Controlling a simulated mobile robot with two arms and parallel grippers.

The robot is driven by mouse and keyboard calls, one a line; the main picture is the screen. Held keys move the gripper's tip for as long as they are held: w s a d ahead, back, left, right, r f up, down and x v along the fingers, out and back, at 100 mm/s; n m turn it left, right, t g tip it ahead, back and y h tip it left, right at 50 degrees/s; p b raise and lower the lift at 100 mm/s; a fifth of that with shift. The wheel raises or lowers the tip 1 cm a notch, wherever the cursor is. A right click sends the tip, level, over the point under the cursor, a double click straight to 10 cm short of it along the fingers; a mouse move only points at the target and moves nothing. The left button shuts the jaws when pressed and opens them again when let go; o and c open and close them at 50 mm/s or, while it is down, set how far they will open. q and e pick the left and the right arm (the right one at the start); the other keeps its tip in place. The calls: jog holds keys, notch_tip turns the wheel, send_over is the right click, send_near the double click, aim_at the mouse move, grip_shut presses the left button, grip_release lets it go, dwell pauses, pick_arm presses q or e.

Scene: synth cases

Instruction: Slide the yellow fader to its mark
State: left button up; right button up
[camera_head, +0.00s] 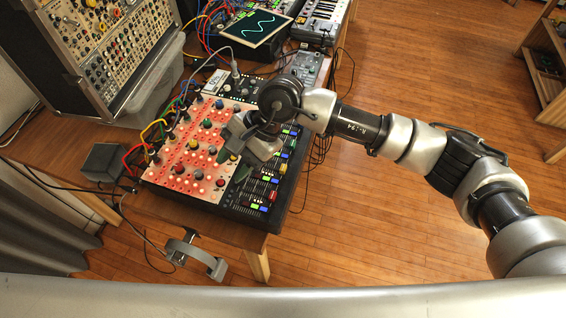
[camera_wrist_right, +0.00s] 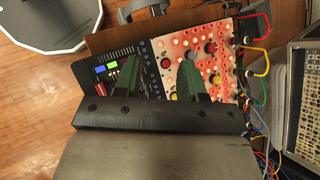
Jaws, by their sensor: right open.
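The mixing desk (camera_head: 284,190) has a black strip of colored fader caps along its right side. The yellow fader (camera_head: 283,168) shows as a small yellow cap there, between the green and blue caps above and the red cap below. Its mark is too small to make out. My right gripper (camera_head: 234,164) is over the desk, left of the yellow fader, fingers pointing down and apart with nothing between them. In the right wrist view its green-tipped fingers (camera_wrist_right: 160,78) straddle the border of the black strip and the lit red panel. The yellow fader cannot be made out there. My left gripper is out of view.
The red knob panel (camera_head: 190,165) carries several knobs and patch cables. A screen (camera_head: 262,27) with a green wave and a small keyboard (camera_head: 320,20) stand behind. A modular rack (camera_head: 100,50) is at the back left. A grey box (camera_head: 103,162) sits at left.

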aim_at(283, 167)
jog(key=w+d+n+t+h, duration=0.3)
jog(key=w+d+h, duration=0.4)
jog(key=d, duration=0.2)
jog(key=f, duration=0.3)
jog(key=f+p, duration=0.1)
jog(key=f, duration=0.3)
jog(key=f+p, duration=0.1)
jog(key=f, duration=0.2)
jog(key=shift+s+d+f, duration=0.15)
jog(key=shift+s+f, duration=0.1)
jog(key=shift+f, duration=0.15)
grip_shut()
